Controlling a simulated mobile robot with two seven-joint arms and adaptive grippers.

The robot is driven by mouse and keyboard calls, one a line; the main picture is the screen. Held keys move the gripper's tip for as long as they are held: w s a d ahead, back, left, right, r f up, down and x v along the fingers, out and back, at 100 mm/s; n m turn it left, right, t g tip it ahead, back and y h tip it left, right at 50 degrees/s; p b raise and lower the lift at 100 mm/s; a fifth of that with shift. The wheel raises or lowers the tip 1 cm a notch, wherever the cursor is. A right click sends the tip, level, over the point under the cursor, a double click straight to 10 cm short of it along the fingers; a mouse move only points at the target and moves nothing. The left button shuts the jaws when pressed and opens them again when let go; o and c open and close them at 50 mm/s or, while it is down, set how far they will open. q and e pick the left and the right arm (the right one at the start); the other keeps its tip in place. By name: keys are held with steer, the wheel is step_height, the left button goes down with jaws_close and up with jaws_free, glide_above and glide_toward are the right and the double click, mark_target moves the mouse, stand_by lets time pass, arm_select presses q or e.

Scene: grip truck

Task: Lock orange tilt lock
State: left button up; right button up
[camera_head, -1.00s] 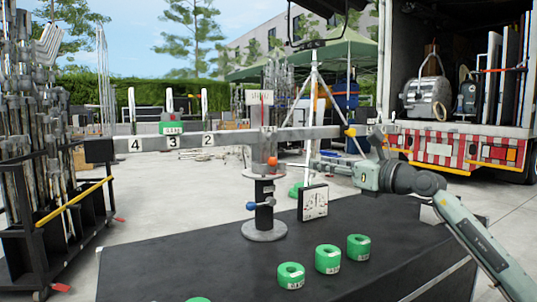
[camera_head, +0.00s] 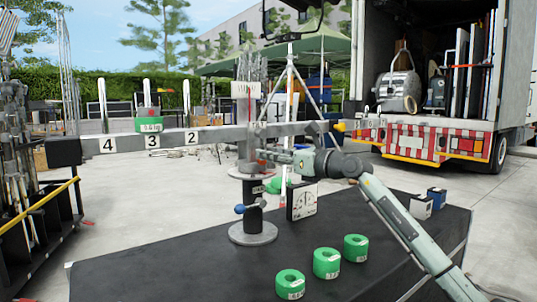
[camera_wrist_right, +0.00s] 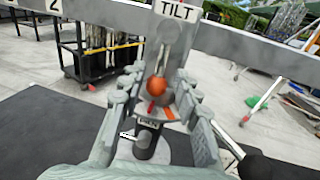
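The orange tilt lock knob (camera_wrist_right: 128,83) shows in the right wrist view, under the white TILT label (camera_wrist_right: 175,10) and close to the left fingertip. I cannot tell whether the finger touches it. My right gripper (camera_wrist_right: 160,85) is open, its two fingers spread on either side of the post's bracket. In the head view my right gripper (camera_head: 262,157) reaches the post (camera_head: 253,205) from the right, just below the horizontal beam (camera_head: 215,136), and largely hides the knob. A blue knob (camera_head: 240,209) sits lower on the post. My left gripper is not in view.
The post stands on a black table (camera_head: 180,265) with several green weights (camera_head: 326,263) at the front. A dial gauge box (camera_head: 301,200) stands right of the post. A green weight (camera_head: 149,125) sits on the beam. A truck (camera_head: 430,140) is behind.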

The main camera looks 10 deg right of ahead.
steer(key=shift+w+a, duration=0.25)
steer(key=shift+w, duration=0.15)
steer(key=shift+c, duration=0.6)
jaws_close()
steer(key=shift+f, duration=0.1)
